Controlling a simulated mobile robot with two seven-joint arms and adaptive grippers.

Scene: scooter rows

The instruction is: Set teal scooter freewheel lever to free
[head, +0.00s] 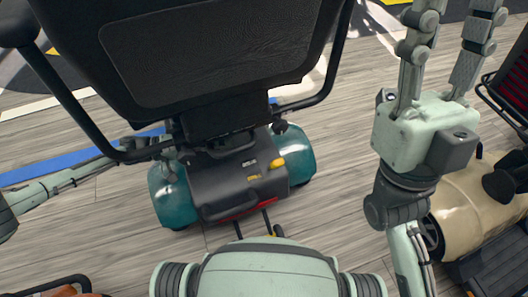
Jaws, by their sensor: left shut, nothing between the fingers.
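The teal scooter (168,200) stands straight ahead with its rear towards me, its black seat above a dark rear cover. On the right of that cover is a yellow piece (277,164), which looks like the freewheel lever; its setting is too small to read. My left gripper (168,148) is shut and empty by the scooter's left rear side, below the armrest frame and left of the yellow piece, apart from it. It is partly hidden by the seat frame. My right gripper (455,30) is raised at the upper right, its fingers apart and empty.
The scooter's black seat (205,50) and its armrest tubes overhang the rear cover. A beige scooter (470,207) stands at the right, close to my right arm. An orange-brown thing (62,291) shows at the lower left.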

